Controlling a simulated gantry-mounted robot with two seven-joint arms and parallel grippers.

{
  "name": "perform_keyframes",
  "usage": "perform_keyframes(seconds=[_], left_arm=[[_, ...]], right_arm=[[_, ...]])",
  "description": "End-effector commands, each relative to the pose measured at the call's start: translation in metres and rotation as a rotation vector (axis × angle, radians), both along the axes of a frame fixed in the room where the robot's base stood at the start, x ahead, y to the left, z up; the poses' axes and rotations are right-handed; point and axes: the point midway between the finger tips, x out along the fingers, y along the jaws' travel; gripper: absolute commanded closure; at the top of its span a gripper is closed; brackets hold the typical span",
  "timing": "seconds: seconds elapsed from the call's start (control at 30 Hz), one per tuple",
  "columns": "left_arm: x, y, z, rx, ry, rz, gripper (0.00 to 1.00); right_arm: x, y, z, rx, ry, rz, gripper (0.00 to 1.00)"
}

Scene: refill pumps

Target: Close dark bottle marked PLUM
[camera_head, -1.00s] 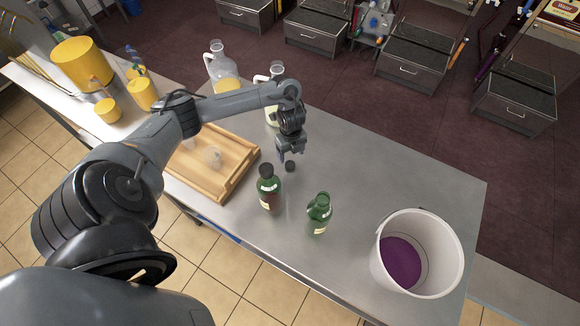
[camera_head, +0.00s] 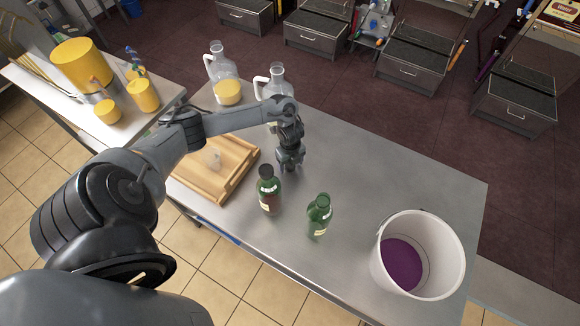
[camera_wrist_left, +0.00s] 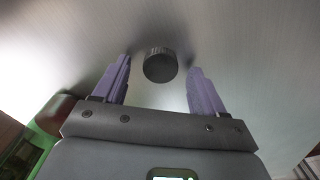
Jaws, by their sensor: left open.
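A dark ridged cap (camera_wrist_left: 160,65) lies on the steel table between the open fingers of my left gripper (camera_wrist_left: 160,68), with space on both sides. In the head view my left gripper (camera_head: 289,166) is low over the table and hides the cap. A dark green bottle (camera_head: 319,215) stands upright to its lower right, with no cap visible on its neck. The label words are too small to read. My right gripper is not in view.
A white bucket (camera_head: 452,262) with purple liquid stands at the table's right end. A wooden tray (camera_head: 228,182) lies left of the gripper. Two clear jugs (camera_head: 227,92) (camera_head: 275,82) stand behind. The table's middle right is clear.

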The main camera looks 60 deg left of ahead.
Motion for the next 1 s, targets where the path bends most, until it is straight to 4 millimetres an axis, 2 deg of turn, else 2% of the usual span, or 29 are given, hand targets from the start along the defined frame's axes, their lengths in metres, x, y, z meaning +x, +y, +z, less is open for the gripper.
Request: perform_keyframes(seconds=[0.1, 0.43, 0.8, 0.83, 1.0], left_arm=[[-0.0003, -0.0002, -0.0060, 0.000, 0.001, 0.000, 0.29], [-0.0003, 0.0001, -0.0062, 0.001, 0.000, -0.001, 0.29], [-0.0002, 0.0002, -0.0060, 0.001, 0.000, -0.001, 0.84], [-0.0002, 0.0002, -0.0060, 0.001, 0.000, -0.001, 0.88], [-0.0002, 0.0002, -0.0060, 0.001, 0.000, -0.001, 0.88]], right_arm=[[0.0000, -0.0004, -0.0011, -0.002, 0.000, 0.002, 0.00], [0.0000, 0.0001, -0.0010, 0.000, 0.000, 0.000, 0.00], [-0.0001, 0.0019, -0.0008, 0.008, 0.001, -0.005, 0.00], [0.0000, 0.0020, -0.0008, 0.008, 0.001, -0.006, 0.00], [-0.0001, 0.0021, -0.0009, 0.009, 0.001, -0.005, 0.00]])
